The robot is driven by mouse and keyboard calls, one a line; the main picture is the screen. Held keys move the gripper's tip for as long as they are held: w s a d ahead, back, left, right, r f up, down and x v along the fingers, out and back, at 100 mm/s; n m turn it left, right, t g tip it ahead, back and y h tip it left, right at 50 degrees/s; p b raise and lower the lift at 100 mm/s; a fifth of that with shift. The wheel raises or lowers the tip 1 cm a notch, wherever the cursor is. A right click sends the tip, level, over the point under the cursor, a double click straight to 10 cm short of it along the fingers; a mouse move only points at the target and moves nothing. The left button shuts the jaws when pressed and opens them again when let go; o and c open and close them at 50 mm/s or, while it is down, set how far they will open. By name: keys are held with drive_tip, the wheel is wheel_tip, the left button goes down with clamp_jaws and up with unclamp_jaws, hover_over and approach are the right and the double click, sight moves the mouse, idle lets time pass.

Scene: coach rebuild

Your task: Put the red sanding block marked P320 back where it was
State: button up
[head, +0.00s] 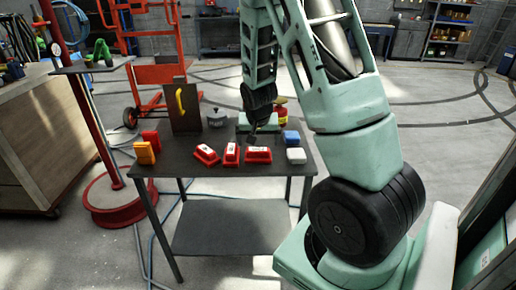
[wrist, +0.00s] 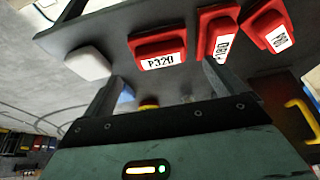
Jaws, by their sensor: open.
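The red sanding block marked P320 (wrist: 160,50) lies on the dark table, label towards my wrist camera. In the head view it is the rightmost of three red blocks (head: 258,156). My gripper (head: 251,138) is over the table just behind these blocks. In the wrist view my gripper's two fingers (wrist: 165,85) are spread, with nothing between them. The P320 block is beyond the fingertips, apart from them. Beside it lie a red block with a label starting "DR" (wrist: 219,36) and a red block with a partly readable label (wrist: 269,30).
A white block (head: 296,156) and a blue block (head: 291,138) lie at the table's right. Orange (head: 145,153) and red (head: 151,138) blocks are at its left. A grey pot (head: 216,118) and an upright board with a yellow handle (head: 184,108) stand behind. The table's front strip is clear.

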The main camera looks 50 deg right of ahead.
drive_tip(key=s+a+r+n+y, duration=0.1)
drive_tip(key=s+a+r+n, duration=0.15)
drive_tip(key=a, duration=0.75)
drive_tip(key=s+a+r+n+y, duration=0.1)
drive_tip(key=a+r+n+y, duration=0.2)
drive_tip(key=a, duration=0.7)
drive_tip(key=s+a+r+n, duration=0.1)
drive_tip(key=a+r+n, duration=0.25)
drive_tip(key=a, duration=0.65)
drive_tip(key=s+a+r+n+g, duration=0.1)
drive_tip(key=s+a+n+g, duration=0.2)
drive_tip(key=s+a+n, duration=0.5)
drive_tip(key=s+a, duration=0.3)
drive_tip(key=s, duration=0.5)
drive_tip(key=shift+s+a+r+n, duration=0.2)
drive_tip(key=shift+a+r+n, duration=0.1)
drive_tip(key=shift+a, duration=0.1)
drive_tip(key=shift+r+p, duration=0.35)
drive_tip(key=shift+p, duration=0.1)
